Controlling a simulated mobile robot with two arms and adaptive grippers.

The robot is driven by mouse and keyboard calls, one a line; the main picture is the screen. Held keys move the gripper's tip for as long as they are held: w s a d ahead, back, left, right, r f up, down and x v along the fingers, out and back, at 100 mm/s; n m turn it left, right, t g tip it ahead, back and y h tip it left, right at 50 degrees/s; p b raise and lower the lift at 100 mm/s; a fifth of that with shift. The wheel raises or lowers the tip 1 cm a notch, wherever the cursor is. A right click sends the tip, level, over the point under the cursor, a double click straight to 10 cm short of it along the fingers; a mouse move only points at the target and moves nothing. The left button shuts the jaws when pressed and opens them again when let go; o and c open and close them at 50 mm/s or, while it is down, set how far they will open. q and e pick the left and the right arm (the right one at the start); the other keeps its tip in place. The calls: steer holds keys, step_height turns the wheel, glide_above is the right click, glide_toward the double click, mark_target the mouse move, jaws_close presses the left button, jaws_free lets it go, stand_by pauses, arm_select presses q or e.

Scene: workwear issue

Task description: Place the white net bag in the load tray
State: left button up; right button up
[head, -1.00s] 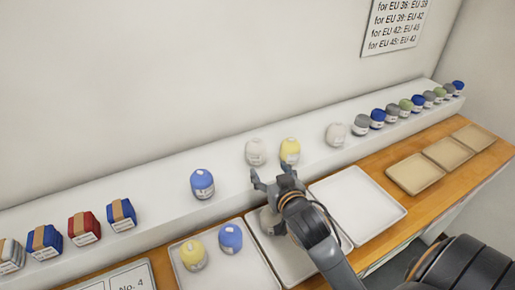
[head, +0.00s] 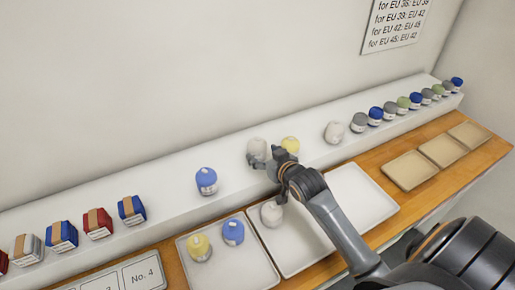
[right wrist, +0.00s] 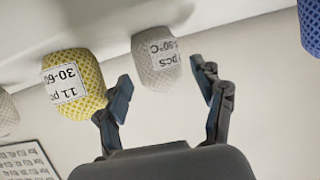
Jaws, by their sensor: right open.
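A white net bag (head: 257,147) stands on the white shelf beside a yellow net bag (head: 290,145). My right gripper (head: 272,160) is open and empty, just in front of this white bag. In the right wrist view the white bag (right wrist: 156,58) with its label shows ahead, between the open fingers (right wrist: 166,92); I see no contact. Another white net bag (head: 271,214) lies in the middle white tray (head: 304,257), and a third (head: 334,132) stands farther right on the shelf. I cannot tell which tray is the load tray. My left gripper is out of view.
The left white tray (head: 229,280) holds a yellow bag (head: 199,247) and a blue bag (head: 233,232). The right white tray (head: 362,196) is empty. A blue bag (head: 206,181) stands left on the shelf (head: 165,222). Beige trays (head: 409,168) lie at the right.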

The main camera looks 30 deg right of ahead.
mark_target(262, 150)
steer(key=shift+w+d+r, duration=0.1)
steer(key=shift+w, duration=0.35)
steer(key=p+x, duration=0.1)
steer(key=x, duration=0.2)
steer(key=shift+w+d+p, duration=0.1)
steer(key=shift+w+p, duration=0.1)
steer(key=shift+p, duration=0.1)
steer(key=shift+w+f, duration=0.2)
steer(key=shift+w, duration=0.25)
steer(key=c, duration=1.1)
steer(key=shift+r, duration=0.15)
